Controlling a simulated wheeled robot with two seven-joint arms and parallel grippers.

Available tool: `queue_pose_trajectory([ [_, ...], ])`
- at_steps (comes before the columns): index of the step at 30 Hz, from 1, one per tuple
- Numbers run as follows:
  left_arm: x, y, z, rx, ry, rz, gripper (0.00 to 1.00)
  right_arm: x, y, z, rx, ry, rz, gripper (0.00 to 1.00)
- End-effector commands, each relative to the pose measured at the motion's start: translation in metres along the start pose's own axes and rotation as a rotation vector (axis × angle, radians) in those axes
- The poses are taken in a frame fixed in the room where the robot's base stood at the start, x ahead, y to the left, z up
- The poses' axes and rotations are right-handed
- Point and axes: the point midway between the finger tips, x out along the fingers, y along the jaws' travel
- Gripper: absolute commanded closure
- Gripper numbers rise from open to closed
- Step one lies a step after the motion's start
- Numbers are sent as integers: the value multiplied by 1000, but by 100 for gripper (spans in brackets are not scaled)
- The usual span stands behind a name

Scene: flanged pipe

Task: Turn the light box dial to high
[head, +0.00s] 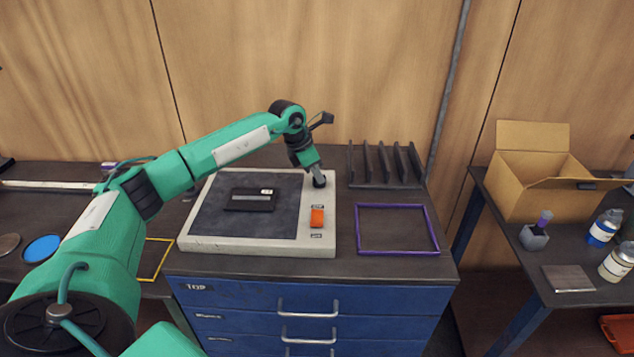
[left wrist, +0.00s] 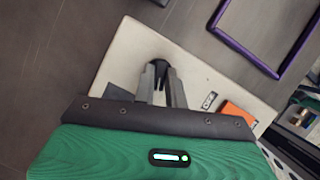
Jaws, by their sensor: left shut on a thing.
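The light box (head: 264,245) is a pale, low box with a dark panel, lying on the blue drawer cabinet in the head view. Its dial (head: 319,182) is a small black knob at the box's back right corner, mostly covered by my gripper. My left gripper (head: 318,176) reaches down onto it from above. In the left wrist view, the fingers of my left gripper (left wrist: 160,80) are closed around the black dial (left wrist: 159,67). The dial's pointer setting cannot be read. An orange switch (head: 317,218) sits in front of the dial. My right gripper is not in view.
A dark flat piece (head: 250,200) lies on the box's panel. A black slotted rack (head: 385,167) and a purple frame (head: 397,229) stand to the right. A cardboard box (head: 545,180) and bottles are on the far right bench.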

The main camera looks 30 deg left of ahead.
Motion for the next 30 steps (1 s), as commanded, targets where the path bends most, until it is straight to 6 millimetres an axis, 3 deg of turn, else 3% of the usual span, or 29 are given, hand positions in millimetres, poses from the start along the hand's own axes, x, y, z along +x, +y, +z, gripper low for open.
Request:
queue_pose_trajectory([
  [1,3,1,0,38,-5,-14,100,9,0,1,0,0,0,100],
  [12,2,3,1,364,-4,-148,100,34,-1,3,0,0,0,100],
  [30,1,5,3,761,-2,-312,100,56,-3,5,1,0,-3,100],
])
